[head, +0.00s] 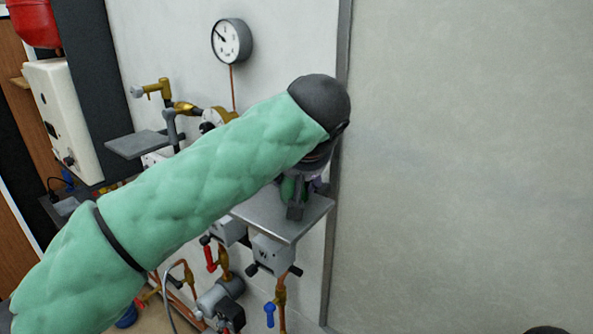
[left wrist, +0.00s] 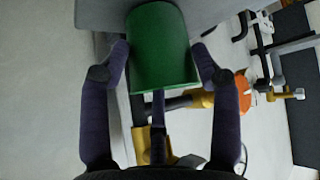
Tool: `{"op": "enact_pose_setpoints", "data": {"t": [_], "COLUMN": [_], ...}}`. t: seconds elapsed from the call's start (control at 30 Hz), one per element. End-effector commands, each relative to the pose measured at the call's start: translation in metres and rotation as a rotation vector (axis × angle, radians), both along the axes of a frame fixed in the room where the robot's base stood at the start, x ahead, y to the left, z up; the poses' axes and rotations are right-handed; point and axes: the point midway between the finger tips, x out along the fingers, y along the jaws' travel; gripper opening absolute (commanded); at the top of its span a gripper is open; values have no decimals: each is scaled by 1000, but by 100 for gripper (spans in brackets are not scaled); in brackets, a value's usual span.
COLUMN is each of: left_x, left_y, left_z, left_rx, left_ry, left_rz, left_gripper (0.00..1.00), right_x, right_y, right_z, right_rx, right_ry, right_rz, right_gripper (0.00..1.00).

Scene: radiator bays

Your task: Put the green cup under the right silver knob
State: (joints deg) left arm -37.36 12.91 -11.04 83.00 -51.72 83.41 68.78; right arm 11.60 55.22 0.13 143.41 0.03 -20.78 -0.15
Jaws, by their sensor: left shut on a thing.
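The green cup (left wrist: 160,48) is between the two purple-grey fingers of my left gripper (left wrist: 163,62) in the left wrist view, and the gripper is shut on it. In the head view a small patch of the green cup (head: 288,190) shows beside my left gripper (head: 297,196), at the right grey shelf (head: 268,217). I cannot tell whether the cup rests on this shelf or hangs just above it. My green-sleeved left arm covers the right tap and its silver knob in the head view. The left grey tap part (head: 170,126) shows above the left shelf (head: 137,146).
A pressure gauge (head: 231,42) is on the wall above the arm. Brass pipes and grey valve boxes (head: 270,255) are under the right shelf. A white boiler box (head: 62,115) is at the left. The wall panel (head: 465,160) at the right is bare.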

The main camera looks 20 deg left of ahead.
Motion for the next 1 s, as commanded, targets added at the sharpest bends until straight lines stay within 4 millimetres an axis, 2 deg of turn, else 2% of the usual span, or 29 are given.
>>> {"op": "enact_pose_setpoints", "data": {"t": [0.4,0.43,0.5,0.83,1.0], "left_x": [0,-1,-1,-1,-5], "left_y": [0,0,0,0,-3], "left_z": [-5,-4,-3,-3,5], "left_rx": [-2,-2,-2,-2,-2], "left_ry": [-2,-2,-2,-2,-4], "left_rz": [0,0,0,0,-1], "left_gripper": [17,71,87,87,87], "right_x": [0,0,0,0,0], "right_y": [0,0,0,0,0], "right_z": [-4,-3,-3,-2,-1], "right_rx": [0,0,0,0,0], "right_ry": [1,1,1,1,0], "right_rz": [0,0,0,0,0], "right_gripper": [0,0,0,0,0]}}
